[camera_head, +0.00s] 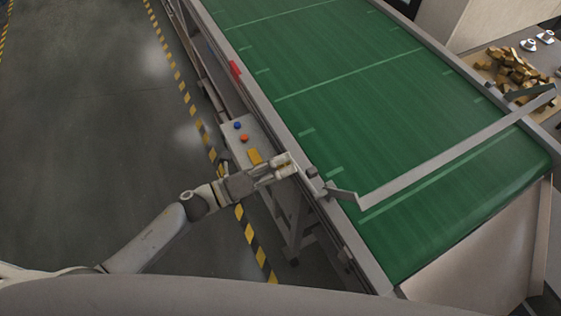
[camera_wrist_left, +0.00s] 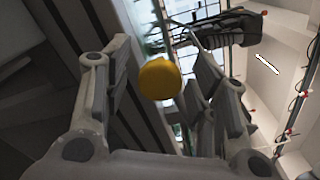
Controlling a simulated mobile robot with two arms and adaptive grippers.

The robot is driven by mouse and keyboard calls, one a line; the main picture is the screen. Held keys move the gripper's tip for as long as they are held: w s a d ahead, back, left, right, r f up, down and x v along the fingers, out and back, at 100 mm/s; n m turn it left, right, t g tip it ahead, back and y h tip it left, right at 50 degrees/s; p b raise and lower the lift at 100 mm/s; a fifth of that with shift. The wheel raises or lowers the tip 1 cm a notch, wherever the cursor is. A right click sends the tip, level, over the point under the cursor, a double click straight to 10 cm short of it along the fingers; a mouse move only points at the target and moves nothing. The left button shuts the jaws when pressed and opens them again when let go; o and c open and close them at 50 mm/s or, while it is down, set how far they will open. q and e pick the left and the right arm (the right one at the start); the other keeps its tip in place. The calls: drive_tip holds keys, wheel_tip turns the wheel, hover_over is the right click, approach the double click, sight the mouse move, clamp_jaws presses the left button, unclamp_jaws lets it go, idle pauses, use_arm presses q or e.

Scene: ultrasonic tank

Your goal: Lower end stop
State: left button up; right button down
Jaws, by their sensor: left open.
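The end stop is a grey bar (camera_head: 450,152) that spans the green conveyor belt near its front end. A short arm (camera_head: 342,192) joins it to the near side rail, and another arm (camera_head: 530,91) to the far rail. The bar appears to sit above the belt; its exact height is hard to tell. My left gripper (camera_head: 287,166) is open beside the near rail, a little left of the end stop's near arm. In the left wrist view, a round yellow knob (camera_wrist_left: 159,79) shows between the open fingers, beyond them. My right gripper is out of view.
A control box (camera_head: 240,140) with blue and red buttons and a yellow part (camera_head: 255,157) is mounted beside the near rail, close to my left gripper. The green belt (camera_head: 350,75) is empty. Brass-coloured pieces (camera_head: 515,70) lie on a table at right. The floor at left is clear.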

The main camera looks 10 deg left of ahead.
use_arm(q)
drive_tip(key=shift+d, duration=0.1)
clamp_jaws()
idle(0.3)
